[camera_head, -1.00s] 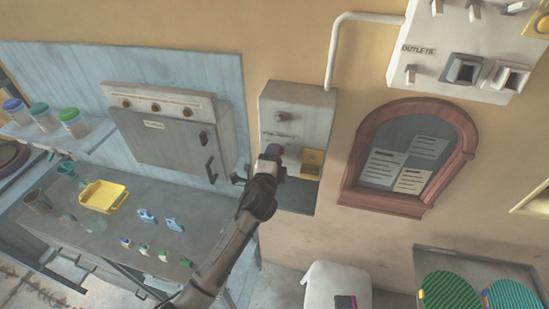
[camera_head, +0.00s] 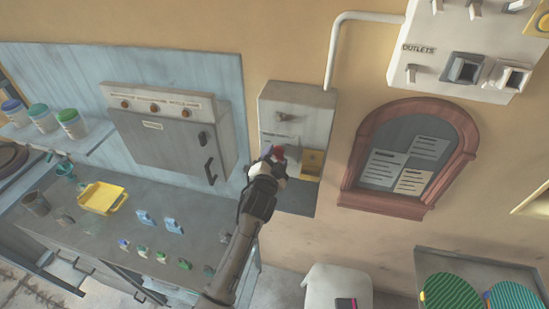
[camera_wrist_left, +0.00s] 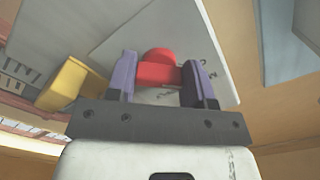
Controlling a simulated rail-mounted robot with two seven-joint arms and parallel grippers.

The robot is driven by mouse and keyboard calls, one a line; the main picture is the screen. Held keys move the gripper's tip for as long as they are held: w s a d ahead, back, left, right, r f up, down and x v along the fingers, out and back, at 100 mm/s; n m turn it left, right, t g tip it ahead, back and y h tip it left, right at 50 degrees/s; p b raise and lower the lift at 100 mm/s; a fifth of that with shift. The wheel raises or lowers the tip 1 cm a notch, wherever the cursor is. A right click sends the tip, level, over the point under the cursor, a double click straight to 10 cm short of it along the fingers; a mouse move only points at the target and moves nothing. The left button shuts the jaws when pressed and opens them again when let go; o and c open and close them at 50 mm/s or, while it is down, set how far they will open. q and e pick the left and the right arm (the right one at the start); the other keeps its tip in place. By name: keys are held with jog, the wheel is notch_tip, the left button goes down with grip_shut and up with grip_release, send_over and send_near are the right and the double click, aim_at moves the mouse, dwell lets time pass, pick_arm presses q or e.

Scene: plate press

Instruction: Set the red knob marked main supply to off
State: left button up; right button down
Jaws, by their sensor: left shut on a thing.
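The red knob (camera_wrist_left: 158,68) sits on a light grey plate in the left wrist view, with small marks beside it that I cannot read. My left gripper (camera_wrist_left: 160,82) is shut on it, with one purple finger on each side. In the head view a bit of the red knob (camera_head: 279,153) shows at the tip of my left gripper (camera_head: 276,158), on the lower part of the wall-mounted supply box (camera_head: 310,105). The gripper hides much of the knob there. My right gripper is in neither view.
A yellow part (camera_head: 312,163) sits right of the knob, close to my gripper. A grey cabinet (camera_head: 165,140) hangs to the left, and a wooden-framed notice board (camera_head: 410,160) to the right. A workbench (camera_head: 110,235) stands below left.

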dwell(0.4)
pick_arm(q)
jog(key=o, duration=0.9)
jog(key=shift+s, duration=0.1)
jog(key=b+v, duration=0.1)
jog(key=v, duration=1.2)
jog(key=shift+s, duration=0.3)
